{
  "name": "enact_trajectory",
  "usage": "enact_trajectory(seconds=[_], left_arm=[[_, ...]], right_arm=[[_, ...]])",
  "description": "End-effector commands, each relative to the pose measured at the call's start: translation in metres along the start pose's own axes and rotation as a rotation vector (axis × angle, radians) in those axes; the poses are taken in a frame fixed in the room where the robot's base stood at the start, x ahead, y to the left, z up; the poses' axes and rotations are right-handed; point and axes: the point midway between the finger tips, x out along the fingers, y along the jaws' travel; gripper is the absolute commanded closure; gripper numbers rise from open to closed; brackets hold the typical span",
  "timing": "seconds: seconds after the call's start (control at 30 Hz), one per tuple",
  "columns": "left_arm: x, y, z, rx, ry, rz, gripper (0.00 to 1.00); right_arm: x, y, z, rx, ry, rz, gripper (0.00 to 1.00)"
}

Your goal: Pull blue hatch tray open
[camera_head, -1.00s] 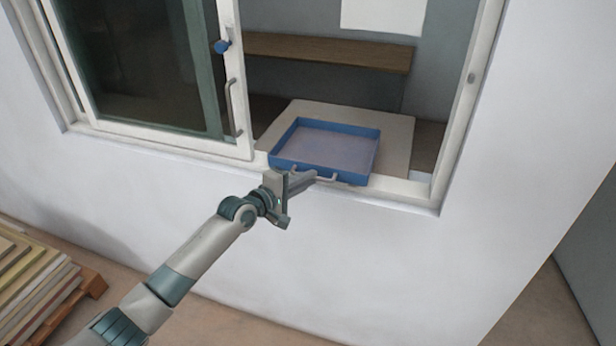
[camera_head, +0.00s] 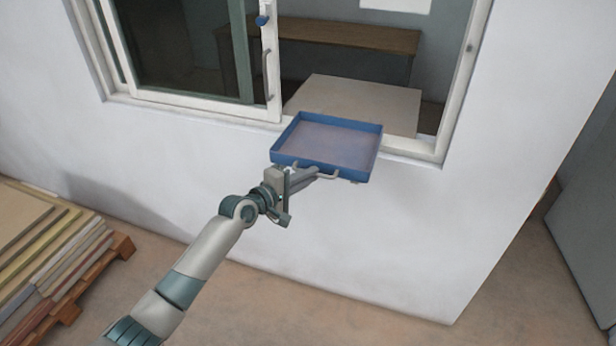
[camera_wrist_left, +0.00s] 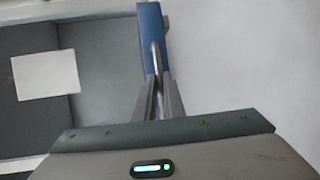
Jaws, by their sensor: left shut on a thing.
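The blue hatch tray (camera_head: 327,143) is a shallow, empty tray with a metal bar handle (camera_head: 331,174) on its front wall. It sticks out from the window opening over the sill, in front of the white wall. My left gripper (camera_head: 314,173) is shut on the tray's handle, at the handle's left part in the head view. In the left wrist view the fingers (camera_wrist_left: 158,97) close around the silvery handle bar (camera_wrist_left: 155,57), with the blue tray front (camera_wrist_left: 150,30) behind it. My right gripper is not in view.
A sliding window pane with a white frame (camera_head: 270,60) stands left of the tray. A pale board (camera_head: 360,100) and a brown bench (camera_head: 345,35) are inside the opening. A pallet with stacked boards (camera_head: 45,260) lies on the floor at the left. The floor before the wall is clear.

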Motion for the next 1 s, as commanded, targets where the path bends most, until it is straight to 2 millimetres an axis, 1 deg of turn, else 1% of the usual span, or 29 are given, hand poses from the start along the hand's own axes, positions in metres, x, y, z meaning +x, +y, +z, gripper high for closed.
enact_trajectory(seconds=[0.1,0.27,0.3,0.37,0.77,0.87,1.0], left_arm=[[0.000,0.000,0.000,0.000,0.000,0.001,1.00],[0.000,0.000,0.000,0.000,0.000,0.001,1.00],[0.000,0.000,0.000,0.000,0.000,0.001,0.86],[0.000,0.000,0.000,0.000,0.000,0.001,0.72],[-0.002,0.000,0.000,0.000,0.000,0.001,0.72],[-0.006,0.000,0.000,0.000,-0.001,0.001,0.72],[-0.018,-0.001,-0.001,-0.002,0.000,0.001,0.72]], right_arm=[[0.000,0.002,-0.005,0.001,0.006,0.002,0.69],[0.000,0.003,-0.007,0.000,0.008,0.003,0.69],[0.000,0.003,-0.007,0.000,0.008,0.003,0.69],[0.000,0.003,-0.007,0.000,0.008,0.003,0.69],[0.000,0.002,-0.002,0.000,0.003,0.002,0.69],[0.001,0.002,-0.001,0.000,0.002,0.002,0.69],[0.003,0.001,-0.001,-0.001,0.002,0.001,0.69]])
